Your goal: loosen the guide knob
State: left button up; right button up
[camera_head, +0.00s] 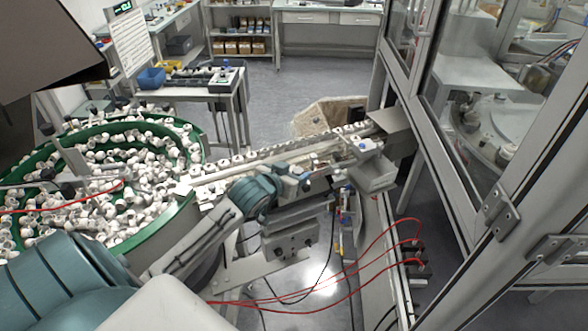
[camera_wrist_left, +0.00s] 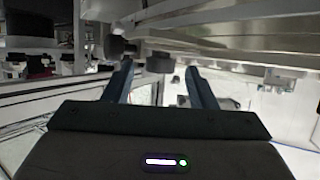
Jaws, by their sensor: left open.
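My left gripper (camera_head: 318,184) reaches in beside the feed rail in the head view. In the left wrist view its two fingers (camera_wrist_left: 159,70) stand apart, open and with nothing clamped. A short dark round knob (camera_wrist_left: 160,62) shows beyond or between the fingertips, under the metal rail; it appears to be the guide knob. I cannot tell whether the fingers reach around it or stop short. A second dark knob (camera_wrist_left: 117,46) sits to its left. In the head view the knob is hidden by the gripper and wrist. My right gripper is not in view.
The feed rail (camera_head: 270,156) carries a row of white caps from the green-rimmed bowl (camera_head: 190,214) at left. Red cables (camera_head: 340,269) hang below; a framed glass enclosure (camera_head: 450,150) stands at right.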

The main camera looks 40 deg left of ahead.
pick_arm(q)
jog(key=shift+w+f, duration=0.15)
jog(key=shift+w, duration=0.05)
jog(key=c, duration=1)
